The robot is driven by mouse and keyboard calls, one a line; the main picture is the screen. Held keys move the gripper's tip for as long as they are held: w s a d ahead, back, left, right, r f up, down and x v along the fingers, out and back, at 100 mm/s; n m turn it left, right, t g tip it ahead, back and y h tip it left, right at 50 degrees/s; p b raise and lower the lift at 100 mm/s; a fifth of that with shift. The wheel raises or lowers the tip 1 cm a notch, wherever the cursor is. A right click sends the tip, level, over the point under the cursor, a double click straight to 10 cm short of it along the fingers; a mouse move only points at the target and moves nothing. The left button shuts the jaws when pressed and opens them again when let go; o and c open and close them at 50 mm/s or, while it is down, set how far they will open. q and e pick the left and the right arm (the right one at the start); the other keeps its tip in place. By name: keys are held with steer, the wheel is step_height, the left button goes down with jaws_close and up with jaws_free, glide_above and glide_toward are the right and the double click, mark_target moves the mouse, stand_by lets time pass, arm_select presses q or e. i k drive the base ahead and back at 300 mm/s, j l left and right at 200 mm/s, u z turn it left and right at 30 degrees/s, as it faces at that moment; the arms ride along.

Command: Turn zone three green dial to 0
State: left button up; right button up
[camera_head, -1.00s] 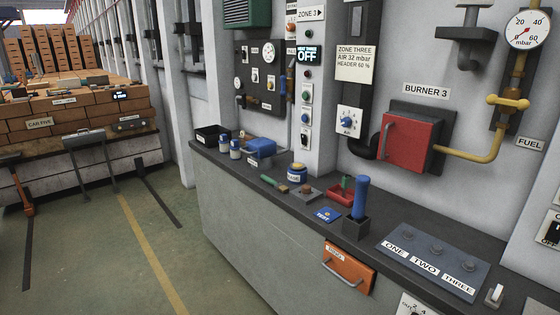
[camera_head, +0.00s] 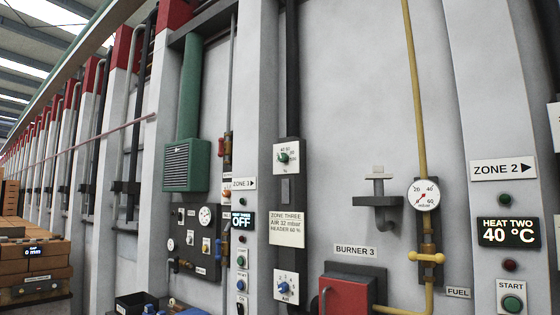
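The green dial (camera_head: 284,157) is a small round knob on a square white plate with printed marks. It is high on the wall panel strip, above the zone three notice (camera_head: 287,229), which reads "AIR 32 mbar, HEADER 60 %". The dial's marks are too small to read for certain. A blue dial (camera_head: 285,288) labelled AIR sits lower on the same strip. Neither of my grippers is in view.
The red burner box (camera_head: 346,296) marked BURNER 3 and a yellow fuel pipe (camera_head: 420,150) with a gauge (camera_head: 424,195) are to the right. A display reading HEAT THREE OFF (camera_head: 242,222) is to the left. The bench mostly lies below view.

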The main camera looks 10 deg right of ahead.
mark_target(284, 158)
steer(key=z, duration=0.4)
steer(key=i+j+z, duration=0.1)
steer(key=z, duration=0.3)
steer(key=j+z, duration=0.15)
steer(key=z, duration=0.3)
steer(key=j+z, duration=0.1)
steer(key=z, duration=0.3)
steer(key=j+z, duration=0.7)
steer(key=j, duration=0.2)
steer(key=k+j+z, duration=0.1)
steer(key=j, duration=0.2)
steer(key=j+z, duration=0.1)
steer(key=j, duration=0.2)
steer(key=k+j+z, duration=0.1)
steer(key=j, duration=0.2)
steer(key=k, duration=0.05)
